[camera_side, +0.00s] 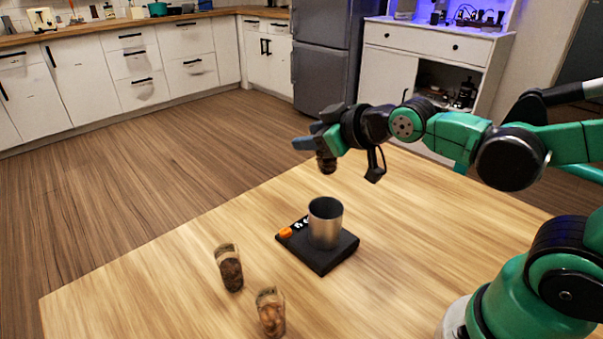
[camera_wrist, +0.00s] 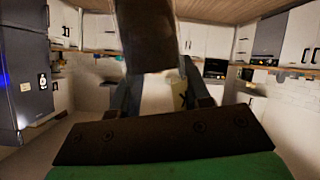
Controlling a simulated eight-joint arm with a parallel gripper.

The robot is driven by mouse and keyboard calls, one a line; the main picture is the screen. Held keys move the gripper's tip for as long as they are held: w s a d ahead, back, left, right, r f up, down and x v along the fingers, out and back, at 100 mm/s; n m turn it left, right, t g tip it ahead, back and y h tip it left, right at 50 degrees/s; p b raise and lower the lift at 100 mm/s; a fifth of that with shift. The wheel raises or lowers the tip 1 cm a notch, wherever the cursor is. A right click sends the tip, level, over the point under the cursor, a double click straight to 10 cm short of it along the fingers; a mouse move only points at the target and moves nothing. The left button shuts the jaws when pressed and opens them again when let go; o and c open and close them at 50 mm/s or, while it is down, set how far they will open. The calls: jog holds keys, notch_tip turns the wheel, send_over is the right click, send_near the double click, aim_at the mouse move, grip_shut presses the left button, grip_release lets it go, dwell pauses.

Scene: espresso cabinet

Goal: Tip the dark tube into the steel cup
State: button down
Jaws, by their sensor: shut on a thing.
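The steel cup (camera_side: 325,222) stands upright on a black scale (camera_side: 318,256) on the wooden table. My gripper (camera_side: 307,141) is shut on the dark tube (camera_side: 326,162), which hangs in the air above and behind the cup, apart from it. The tube looks roughly upright, with its dark part low; the fingers hide part of it. In the wrist view, the dark part of the tube (camera_wrist: 147,35) fills the top centre, and its paler part sits between the fingers of my gripper (camera_wrist: 162,88). The cup is not in the wrist view.
Two clear tubes with brown contents, one (camera_side: 229,270) left of the scale and one (camera_side: 271,313) nearer the front edge of the picture, stand on the table (camera_side: 420,240). The table right of the scale is clear. White cabinets and a grey fridge (camera_side: 322,60) stand well behind.

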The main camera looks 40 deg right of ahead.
jog(key=s+a+r+m+g+h, duration=0.2)
jog(key=r+m+g+h, duration=0.15)
jog(key=m+g, duration=0.55)
jog(key=s+a+r+m+g+h, duration=0.1)
jog(key=s+r+m+g+h, duration=0.3)
jog(key=m, duration=1)
jog(key=y, duration=0.7)
send_over(312, 214)
jog(key=shift+f, duration=6.25)
jog(key=shift+f+t+y, duration=0.3)
jog(key=shift+f+y, duration=0.65)
jog(key=shift+y, duration=0.1)
jog(key=shift+a+f+t+y, duration=0.15)
jog(key=shift+f+y, duration=0.2)
jog(key=shift+y, duration=0.55)
jog(key=shift+d+f+t+y, duration=0.15)
jog(key=shift+f+y, duration=0.2)
jog(key=shift+y, duration=0.55)
jog(key=shift+r+t+y, duration=0.15)
jog(key=shift+r+y, duration=0.05)
jog(key=shift+y, duration=0.8)
jog(key=shift+r+t+y, duration=0.15)
jog(key=shift+y, duration=0.85)
